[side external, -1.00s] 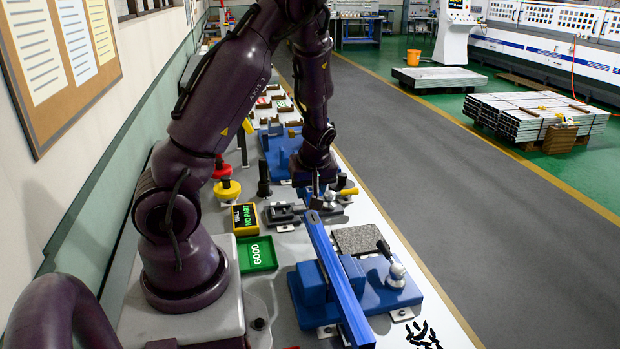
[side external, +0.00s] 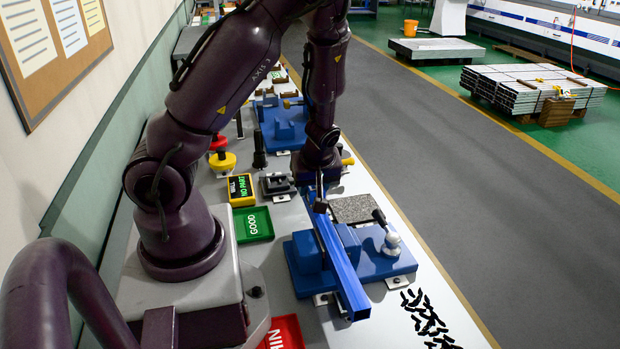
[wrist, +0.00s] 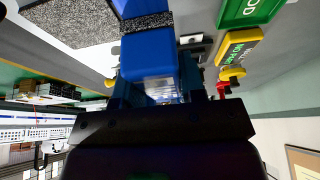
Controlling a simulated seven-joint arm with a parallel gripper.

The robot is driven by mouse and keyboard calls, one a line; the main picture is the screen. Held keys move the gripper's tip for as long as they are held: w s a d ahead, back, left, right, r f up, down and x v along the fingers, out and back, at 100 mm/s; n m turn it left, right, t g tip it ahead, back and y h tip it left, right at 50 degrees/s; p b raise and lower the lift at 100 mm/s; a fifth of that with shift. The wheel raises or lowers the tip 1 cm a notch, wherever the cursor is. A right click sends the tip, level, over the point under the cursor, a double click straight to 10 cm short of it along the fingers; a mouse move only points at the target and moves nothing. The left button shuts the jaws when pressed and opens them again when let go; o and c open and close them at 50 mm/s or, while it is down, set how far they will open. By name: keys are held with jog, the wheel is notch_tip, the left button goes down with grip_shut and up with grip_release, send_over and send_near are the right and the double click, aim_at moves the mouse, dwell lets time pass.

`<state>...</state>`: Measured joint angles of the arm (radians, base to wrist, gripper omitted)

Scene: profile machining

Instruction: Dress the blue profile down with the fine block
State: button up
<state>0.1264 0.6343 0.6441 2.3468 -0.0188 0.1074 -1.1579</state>
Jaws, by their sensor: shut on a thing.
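The blue profile (side external: 340,265) lies lengthwise in the blue fixture (side external: 375,262), its near end sticking out toward the side camera. My gripper hides the profile's far end.
A green GOOD tray (side external: 255,224) and a yellow display reading NO PART (side external: 241,189) stand to the left. A red tray (side external: 284,334) is nearer. Several black pieces (side external: 428,322) lie at the front right.

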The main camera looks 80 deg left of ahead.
jog(key=a, duration=0.6)
notch_tip(320, 180, up, 8)
dwell(0.7)
dwell(0.3)
